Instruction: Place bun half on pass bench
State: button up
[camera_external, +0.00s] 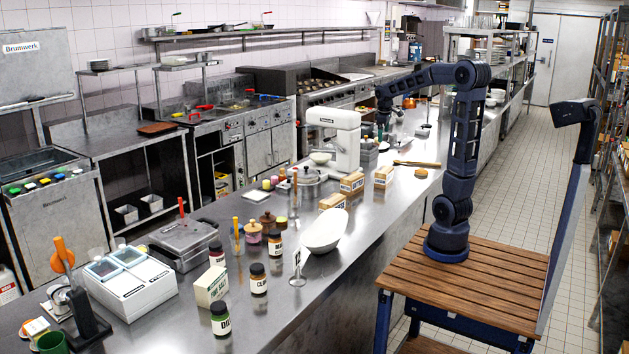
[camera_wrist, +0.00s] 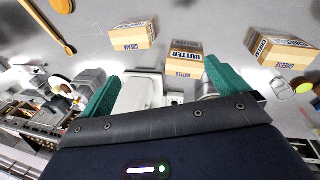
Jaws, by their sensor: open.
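The pass bench is the long steel counter (camera_external: 365,215), running from the front left to the back; its grey top also shows in the wrist view (camera_wrist: 205,22). My gripper (camera_external: 382,127) is over the bench behind the white mixer. In the wrist view its green fingers (camera_wrist: 160,88) are spread apart, with no object visibly held. A round brown item (camera_external: 421,172) lies near a wooden utensil in the external view.
The white mixer (camera_external: 333,140) stands close to my gripper. Butter and cheese boxes, including a butter box (camera_wrist: 187,57), stand nearby. A wooden utensil (camera_external: 416,163) lies near the bench's right edge.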

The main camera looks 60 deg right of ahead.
jog(key=s+a+f+m+t+y, duration=0.1)
jog(key=s+a+t, duration=0.1)
jog(key=s+a, duration=0.8)
jog(key=s+a+f+m+t+y, duration=0.1)
jog(key=s+a, duration=0.8)
jog(key=a, duration=0.5)
jog(key=shift+s+f+t, duration=0.2)
jog(key=shift+s+t, duration=0.2)
jog(key=shift+w+a, duration=0.1)
